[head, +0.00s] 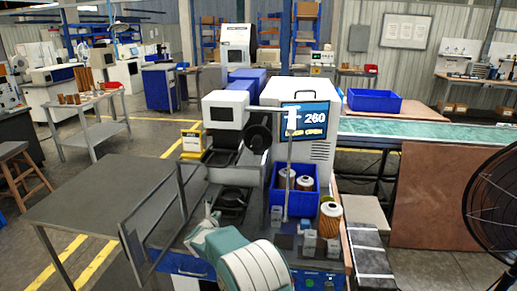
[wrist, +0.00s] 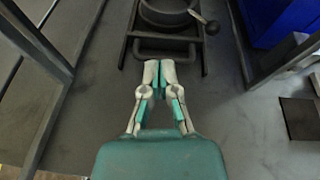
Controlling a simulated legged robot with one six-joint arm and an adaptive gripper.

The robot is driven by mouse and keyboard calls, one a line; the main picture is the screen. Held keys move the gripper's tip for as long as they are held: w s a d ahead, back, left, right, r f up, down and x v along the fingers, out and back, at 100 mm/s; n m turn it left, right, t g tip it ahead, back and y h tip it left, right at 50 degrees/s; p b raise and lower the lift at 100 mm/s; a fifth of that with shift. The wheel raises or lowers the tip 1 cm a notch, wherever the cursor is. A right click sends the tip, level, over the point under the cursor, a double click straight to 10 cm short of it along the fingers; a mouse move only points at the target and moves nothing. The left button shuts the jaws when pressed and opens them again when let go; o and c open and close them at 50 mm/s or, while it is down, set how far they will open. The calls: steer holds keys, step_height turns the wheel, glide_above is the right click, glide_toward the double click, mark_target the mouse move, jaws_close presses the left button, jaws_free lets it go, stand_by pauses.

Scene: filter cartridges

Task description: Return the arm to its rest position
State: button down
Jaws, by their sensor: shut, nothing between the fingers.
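My gripper (wrist: 158,68) has its two fingertips together and holds nothing. In the wrist view it points at a dark metal frame (wrist: 160,42) that carries a round dark holder (wrist: 165,14); I cannot tell how large the gap is. In the head view my teal and white arm fills the bottom centre, low in front of the bench. The fingertips are not clear there. Filter cartridges (head: 304,183) stand in a blue bin (head: 292,205) right of the dark fixture (head: 232,195). A larger orange cartridge (head: 329,221) stands beside the bin.
A machine with a lit screen (head: 305,120) stands behind the bin. A thin upright post (head: 289,160) rises in front of it. A grey table (head: 105,195) is at left, with a tilted panel (head: 155,215) beside my arm. A black fan (head: 493,195) is at far right.

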steer(key=s+d+r+n+y, duration=0.2)
steer(key=d+r+n, duration=0.25)
steer(key=r, duration=0.35)
steer(key=s+d+r+n+y, duration=0.1)
steer(key=d+r+n+y, duration=0.15)
steer(key=r+n, duration=0.45)
steer(key=s+d+r+n+g, duration=0.3)
steer(key=s+d+r+n, duration=0.4)
steer(key=s+d+r, duration=0.15)
steer(key=s+d+f+n+g+h, duration=0.1)
steer(key=s+d+n, duration=0.4)
steer(key=s, duration=0.7)
steer(key=s+d+f+n+g+h, duration=0.1)
steer(key=s+d+n, duration=0.5)
steer(key=s, duration=0.6)
steer(key=s+d+f+n+g+h, duration=0.2)
steer(key=s+d+n, duration=0.3)
steer(key=s+d, duration=0.4)
steer(key=s+f+g, duration=0.1)
steer(key=s, duration=0.1)
steer(key=shift+s+f+n+g, duration=0.15)
steer(key=shift+s+n+g, duration=0.2)
steer(key=shift+s+g, duration=0.05)
